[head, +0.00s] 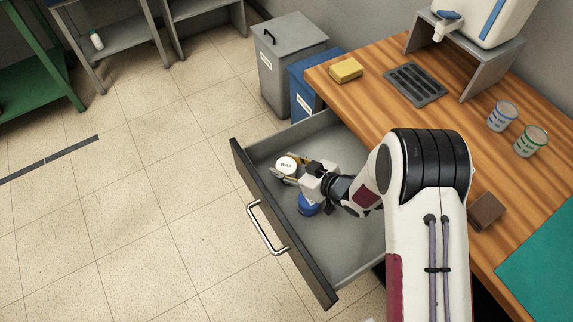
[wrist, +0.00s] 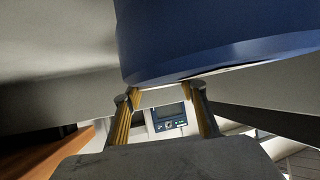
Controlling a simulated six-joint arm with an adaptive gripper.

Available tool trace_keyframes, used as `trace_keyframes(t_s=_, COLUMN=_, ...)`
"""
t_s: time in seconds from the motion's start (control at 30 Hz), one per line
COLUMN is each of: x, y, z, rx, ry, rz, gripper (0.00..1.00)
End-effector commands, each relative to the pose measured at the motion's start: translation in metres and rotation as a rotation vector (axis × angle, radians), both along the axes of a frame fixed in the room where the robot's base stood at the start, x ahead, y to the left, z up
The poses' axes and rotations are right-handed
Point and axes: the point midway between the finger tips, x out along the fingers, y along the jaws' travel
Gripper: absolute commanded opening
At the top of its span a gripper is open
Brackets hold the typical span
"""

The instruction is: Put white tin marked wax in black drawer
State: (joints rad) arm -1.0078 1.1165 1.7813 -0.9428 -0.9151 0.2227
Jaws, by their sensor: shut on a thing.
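The white tin marked WAX (head: 287,163) is inside the open black drawer (head: 284,232), near its far-left corner, with its white lid facing up. My gripper (head: 298,174) is low inside the drawer, shut on this tin from the right. Whether the tin touches the drawer floor cannot be told. In the wrist view my two fingers (wrist: 165,100) with yellow pads reach up towards a large blue round thing, which hides what is at their tips. The white tin cannot be made out there.
A blue round object (head: 308,206) lies in the drawer beside my gripper. The wooden counter (head: 345,102) overhangs the drawer's right side. It bears a yellow sponge (head: 346,70), a dark rack (head: 416,85), two tins (head: 502,116) and a brown block (head: 486,212).

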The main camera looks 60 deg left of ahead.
Motion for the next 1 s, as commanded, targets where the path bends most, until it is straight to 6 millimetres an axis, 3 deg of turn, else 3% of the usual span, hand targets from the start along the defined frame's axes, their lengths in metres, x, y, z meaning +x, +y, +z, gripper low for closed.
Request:
trace_keyframes(t_s=0.3, x=0.0001, y=0.0001, z=-0.0030, rx=0.000, ry=0.000, rz=0.000, gripper=0.18)
trace_keyframes(t_s=0.33, x=0.0001, y=0.0000, z=-0.0030, rx=0.000, ry=0.000, rz=0.000, gripper=0.49)
trace_keyframes(t_s=0.37, x=0.0001, y=0.0000, z=-0.0028, rx=0.000, ry=0.000, rz=0.000, gripper=0.56)
trace_keyframes(t_s=1.0, x=0.0027, y=-0.0058, z=0.0039, rx=0.000, ry=-0.001, rz=-0.002, gripper=0.58)
